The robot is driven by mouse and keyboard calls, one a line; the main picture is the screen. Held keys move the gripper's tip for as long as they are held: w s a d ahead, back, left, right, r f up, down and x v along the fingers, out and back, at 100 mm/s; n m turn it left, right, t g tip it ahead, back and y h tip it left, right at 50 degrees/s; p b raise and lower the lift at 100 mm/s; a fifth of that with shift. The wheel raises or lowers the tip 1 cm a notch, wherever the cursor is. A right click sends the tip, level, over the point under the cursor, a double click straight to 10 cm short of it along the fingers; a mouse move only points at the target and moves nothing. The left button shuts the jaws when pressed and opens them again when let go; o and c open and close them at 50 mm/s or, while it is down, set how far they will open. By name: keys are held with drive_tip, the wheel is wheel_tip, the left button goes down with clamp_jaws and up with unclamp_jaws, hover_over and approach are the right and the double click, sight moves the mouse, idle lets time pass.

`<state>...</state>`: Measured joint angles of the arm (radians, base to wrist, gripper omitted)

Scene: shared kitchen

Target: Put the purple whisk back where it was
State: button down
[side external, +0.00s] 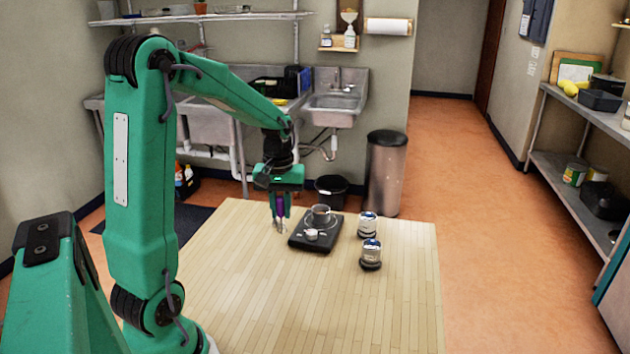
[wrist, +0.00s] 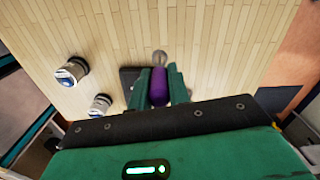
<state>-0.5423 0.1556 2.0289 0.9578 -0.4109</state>
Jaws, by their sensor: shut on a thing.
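The purple whisk (side external: 280,208) hangs upright in my gripper (side external: 279,197), with its purple handle between the green fingers and its metal wire end pointing down. In the wrist view the purple handle (wrist: 159,86) lies between the two fingers of my gripper (wrist: 159,75), and the whisk's wire end (wrist: 159,57) points away from me. The whisk is just left of the black scale-like device in the side view. I cannot tell whether its tip touches the wooden table (side external: 330,310).
The front of the table is clear.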

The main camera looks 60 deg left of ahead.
drive_tip(key=shift+s+a+f, duration=0.45)
drive_tip(key=shift+a+f, duration=1.25)
drive_tip(key=shift+s+a+f, duration=0.4)
drive_tip(key=shift+a+f, duration=1.35)
drive_tip(key=shift+s+a+f, duration=0.45)
drive_tip(key=shift+a+f, duration=1.25)
drive_tip(key=shift+f, duration=0.2)
drive_tip(key=c, duration=1.3)
unclamp_jaws()
drive_tip(key=shift+r, duration=0.15)
wheel_tip(320, 180, up, 12)
drive_tip(key=shift+r, duration=0.1)
